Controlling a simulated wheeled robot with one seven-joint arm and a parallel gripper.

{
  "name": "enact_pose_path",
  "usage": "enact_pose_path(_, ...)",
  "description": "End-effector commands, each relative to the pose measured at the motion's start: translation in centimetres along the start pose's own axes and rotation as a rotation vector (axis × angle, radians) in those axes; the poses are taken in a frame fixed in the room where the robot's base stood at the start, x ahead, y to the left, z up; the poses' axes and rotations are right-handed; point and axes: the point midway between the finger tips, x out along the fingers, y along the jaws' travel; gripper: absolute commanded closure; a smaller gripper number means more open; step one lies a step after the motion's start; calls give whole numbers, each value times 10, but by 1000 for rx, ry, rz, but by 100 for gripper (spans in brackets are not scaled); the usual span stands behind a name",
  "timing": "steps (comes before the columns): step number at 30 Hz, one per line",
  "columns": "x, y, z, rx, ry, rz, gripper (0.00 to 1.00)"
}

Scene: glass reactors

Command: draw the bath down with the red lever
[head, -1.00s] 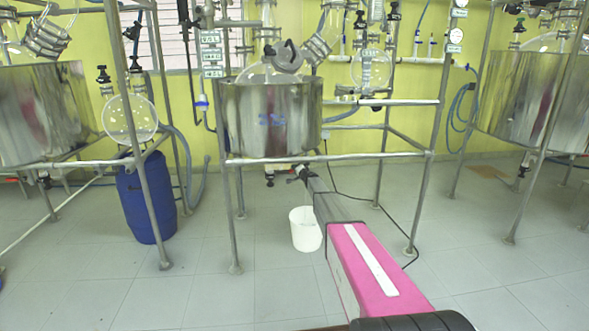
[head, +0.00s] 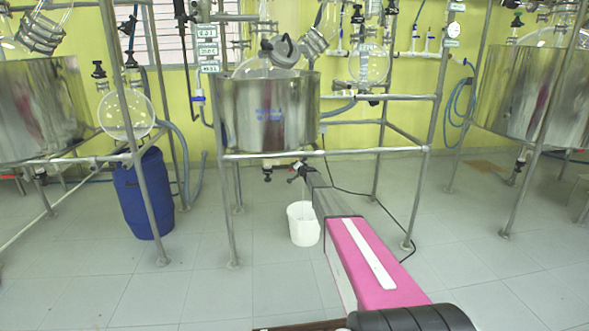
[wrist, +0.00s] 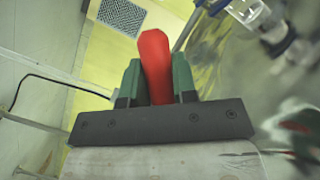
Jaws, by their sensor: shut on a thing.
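The steel bath (head: 268,112) stands in the middle frame in the head view, with a round glass vessel (head: 262,66) in it. The red lever (wrist: 154,62) shows in the wrist view between the two green fingers of my gripper (wrist: 155,85), which is shut on it. In the head view my gripper (head: 299,168) is at the end of my pink and grey arm, just under the bath's frame. The lever's valve body is hidden from the head view by my arm.
A white bucket (head: 303,224) stands on the floor below the bath, just left of my arm. Metal frame legs (head: 418,185) stand on both sides. A blue drum (head: 142,196) stands at the left. A black cable (head: 352,195) runs behind my arm. The front floor is clear.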

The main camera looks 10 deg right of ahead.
Motion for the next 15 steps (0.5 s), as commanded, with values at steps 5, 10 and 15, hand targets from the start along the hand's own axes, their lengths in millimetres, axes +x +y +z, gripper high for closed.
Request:
enact_pose_path(5, 0, 0, 0, 1, 0, 0, 49)
enact_pose_path(10, 0, 0, 0, 1, 0, 0, 49)
enact_pose_path(15, -6, 0, 0, 2, 0, 0, 49)
